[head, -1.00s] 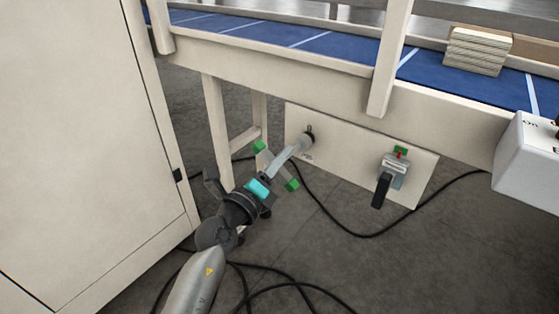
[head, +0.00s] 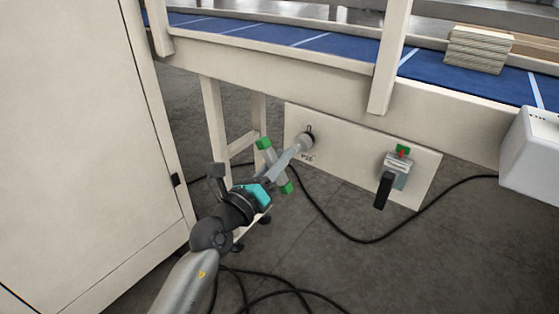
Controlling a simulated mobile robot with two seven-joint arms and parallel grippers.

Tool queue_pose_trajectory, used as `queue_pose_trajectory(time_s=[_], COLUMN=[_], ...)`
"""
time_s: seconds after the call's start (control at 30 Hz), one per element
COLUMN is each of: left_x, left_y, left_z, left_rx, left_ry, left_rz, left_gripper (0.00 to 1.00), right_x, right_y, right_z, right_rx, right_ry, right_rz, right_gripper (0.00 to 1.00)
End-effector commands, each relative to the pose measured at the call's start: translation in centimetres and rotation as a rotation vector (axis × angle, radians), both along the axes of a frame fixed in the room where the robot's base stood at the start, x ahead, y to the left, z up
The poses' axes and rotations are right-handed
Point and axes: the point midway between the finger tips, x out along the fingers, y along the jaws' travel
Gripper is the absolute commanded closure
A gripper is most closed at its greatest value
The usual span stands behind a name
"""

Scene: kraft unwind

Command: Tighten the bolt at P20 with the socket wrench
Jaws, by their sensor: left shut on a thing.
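The socket wrench (head: 287,162) has a grey shaft and a crossbar with green ends. It slopes up and to the right towards the cream panel (head: 345,160) under the conveyor. My left gripper (head: 267,184) is shut on its near part. The socket end (head: 303,141) is at the round bolt spot on the panel, above a small dark label that seems to read P20. The socket hides the bolt there, so I cannot tell how fully it is seated. My right gripper is out of view.
A switch with a black handle (head: 384,190) and a green and red part is on the same panel, to the right. A cream cabinet (head: 85,150) stands close on the left. Conveyor legs and black cables (head: 365,241) are near my arm. Open grey floor lies below the panel.

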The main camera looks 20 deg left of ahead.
Motion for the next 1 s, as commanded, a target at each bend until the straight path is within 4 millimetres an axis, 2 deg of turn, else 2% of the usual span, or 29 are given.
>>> queue_pose_trajectory(time_s=[1.0], left_x=[0.1], left_y=[-0.5], left_z=[0.1], left_rx=[0.615], left_ry=[-0.228], left_rz=[-0.002], left_gripper=[1.0], right_x=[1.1], right_y=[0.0], right_z=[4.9], right_rx=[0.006], right_ry=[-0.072], right_rz=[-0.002], right_gripper=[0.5])
